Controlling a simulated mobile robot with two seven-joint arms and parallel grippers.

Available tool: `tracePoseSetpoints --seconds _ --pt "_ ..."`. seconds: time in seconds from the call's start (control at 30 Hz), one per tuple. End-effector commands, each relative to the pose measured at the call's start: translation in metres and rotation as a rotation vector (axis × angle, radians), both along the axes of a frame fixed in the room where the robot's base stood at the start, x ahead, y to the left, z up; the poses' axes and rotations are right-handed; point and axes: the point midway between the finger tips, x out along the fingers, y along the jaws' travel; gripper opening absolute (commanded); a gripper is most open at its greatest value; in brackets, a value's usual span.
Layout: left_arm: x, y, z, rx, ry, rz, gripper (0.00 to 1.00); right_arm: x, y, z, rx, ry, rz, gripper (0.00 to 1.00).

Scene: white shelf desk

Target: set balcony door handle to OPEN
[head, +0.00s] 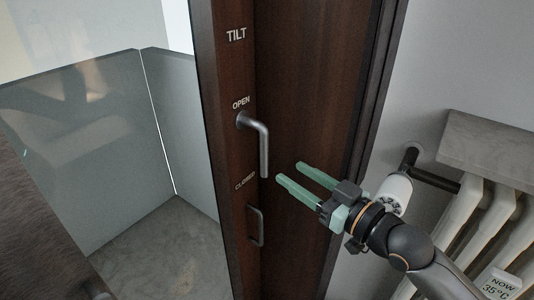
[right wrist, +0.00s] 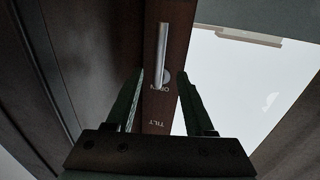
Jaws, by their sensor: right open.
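The metal balcony door handle (head: 264,152) is on the dark brown door frame in the head view. Its lever bends out from the pivot beside the OPEN label (head: 241,102) and points down, near the CLOSED label (head: 245,182). The TILT label (head: 236,34) is above. My right gripper (head: 288,172) is open and empty, just right of the lever's lower end, with its green fingers pointing toward it. In the right wrist view the handle (right wrist: 162,45) shows beyond and between the two fingertips, with the labels upside down. My left gripper is not in view.
A second, fixed pull handle (head: 256,226) sits lower on the door edge. A radiator (head: 480,215) with a white valve knob (head: 394,193) and a stone sill (head: 490,140) stand at the right, close to my right arm. Glass panels (head: 80,140) are at the left.

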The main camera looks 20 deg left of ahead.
Motion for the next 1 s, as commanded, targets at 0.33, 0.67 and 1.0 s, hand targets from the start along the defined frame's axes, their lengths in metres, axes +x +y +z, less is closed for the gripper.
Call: tracePoseSetpoints --seconds 0.33,0.67,1.0 --pt "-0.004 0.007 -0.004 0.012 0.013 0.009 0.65 0.035 0.057 0.001 0.001 -0.001 -0.001 0.53" --pt "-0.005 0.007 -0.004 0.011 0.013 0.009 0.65 0.050 0.082 0.000 0.000 -0.001 -0.001 0.53" --pt "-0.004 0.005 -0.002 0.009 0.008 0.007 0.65 0.051 0.083 0.000 0.000 -0.001 -0.001 0.52"
